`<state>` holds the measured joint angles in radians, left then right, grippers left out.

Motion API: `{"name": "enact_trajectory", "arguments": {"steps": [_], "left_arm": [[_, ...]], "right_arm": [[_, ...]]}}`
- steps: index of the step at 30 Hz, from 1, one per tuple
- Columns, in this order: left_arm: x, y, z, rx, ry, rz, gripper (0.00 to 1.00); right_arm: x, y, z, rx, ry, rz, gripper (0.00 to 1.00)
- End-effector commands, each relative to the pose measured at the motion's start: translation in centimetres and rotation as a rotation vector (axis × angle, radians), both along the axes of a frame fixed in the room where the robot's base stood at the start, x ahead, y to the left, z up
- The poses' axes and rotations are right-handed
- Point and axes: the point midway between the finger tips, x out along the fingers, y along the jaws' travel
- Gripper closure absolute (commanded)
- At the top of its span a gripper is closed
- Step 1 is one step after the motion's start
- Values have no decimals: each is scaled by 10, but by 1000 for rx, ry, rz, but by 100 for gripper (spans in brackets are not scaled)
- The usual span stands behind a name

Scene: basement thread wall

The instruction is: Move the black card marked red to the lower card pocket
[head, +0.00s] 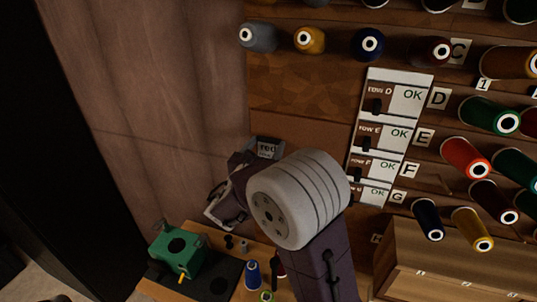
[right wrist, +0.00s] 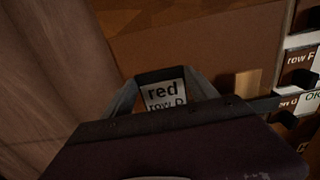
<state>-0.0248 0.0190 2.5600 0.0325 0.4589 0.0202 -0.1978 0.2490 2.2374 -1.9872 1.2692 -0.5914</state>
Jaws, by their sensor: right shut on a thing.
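The black card (right wrist: 166,92) has a pale label reading "red" and "row D". In the right wrist view it sits between the fingers of my right gripper (right wrist: 160,82), which is shut on it. In the head view the card (head: 268,149) shows beyond my grey wrist joint, in front of the brown wall and left of the row panel. Much of my right gripper is hidden there by my own arm. I cannot make out which part is the lower card pocket. My left gripper is in neither view.
A white panel (head: 412,101) with rows D to G, "OK" marks and black tabs stands right of the gripper. Thread spools, such as a red one (head: 463,156), stick out further right. A green device (head: 178,250) and small items stand on the table below.

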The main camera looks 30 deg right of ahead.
Motion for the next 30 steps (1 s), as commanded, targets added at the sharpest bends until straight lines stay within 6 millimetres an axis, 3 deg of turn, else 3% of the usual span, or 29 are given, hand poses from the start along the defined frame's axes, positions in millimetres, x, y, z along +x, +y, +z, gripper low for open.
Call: {"name": "enact_trajectory", "arguments": {"steps": [18,30], "left_arm": [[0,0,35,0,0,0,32],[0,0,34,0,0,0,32]], "right_arm": [[0,0,47,0,0,0,52],[0,0,47,0,0,0,52]]}}
